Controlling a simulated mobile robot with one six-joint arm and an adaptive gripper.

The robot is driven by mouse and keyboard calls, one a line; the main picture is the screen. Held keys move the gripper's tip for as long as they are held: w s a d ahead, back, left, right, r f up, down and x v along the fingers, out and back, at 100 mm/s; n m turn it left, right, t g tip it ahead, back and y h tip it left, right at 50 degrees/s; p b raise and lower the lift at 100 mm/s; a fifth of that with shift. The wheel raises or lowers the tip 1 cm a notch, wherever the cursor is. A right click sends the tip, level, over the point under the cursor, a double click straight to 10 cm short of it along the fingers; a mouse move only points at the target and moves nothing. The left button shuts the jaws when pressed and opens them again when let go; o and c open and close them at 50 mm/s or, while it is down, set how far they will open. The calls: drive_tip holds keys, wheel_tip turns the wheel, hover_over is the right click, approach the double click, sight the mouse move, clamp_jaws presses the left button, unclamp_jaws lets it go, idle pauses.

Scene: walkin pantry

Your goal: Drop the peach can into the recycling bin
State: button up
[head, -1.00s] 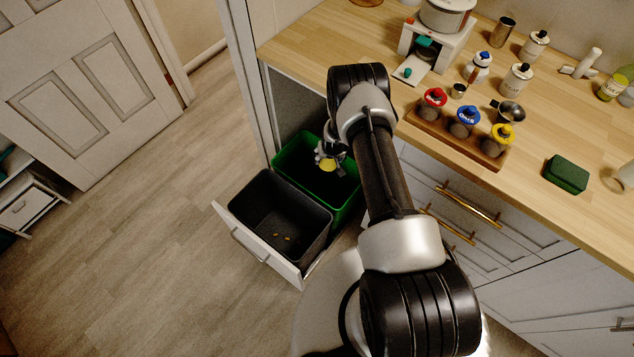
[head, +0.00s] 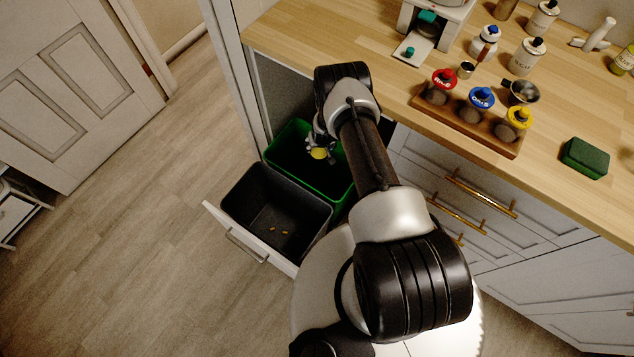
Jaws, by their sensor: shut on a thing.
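My gripper (head: 318,150) is over the green-rimmed bin (head: 287,137) in the pulled-out drawer. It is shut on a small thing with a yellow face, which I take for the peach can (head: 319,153). My wrist and fingers hide most of the can, and its label cannot be read. The can shows within the outline of the green bin's opening; its exact height against the rim is hard to tell. A black bin (head: 255,207) stands in front of the green one, with a few small yellow bits on its floor. No recycling mark is visible on either bin.
The open drawer front (head: 248,240) sticks out over the wood floor (head: 140,250), which is clear to the left. The wooden counter (head: 340,40) on the right carries a rack (head: 470,125) of colour-topped jars and a green block (head: 585,157). My arm crosses in front of the cabinets.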

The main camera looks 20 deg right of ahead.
drive_tip(key=shift+f, duration=0.1)
drive_tip(key=o, duration=1.1)
drive_tip(key=shift+o, duration=0.2)
drive_tip(key=v, duration=1.2)
drive_tip(key=shift+s+f, duration=0.1)
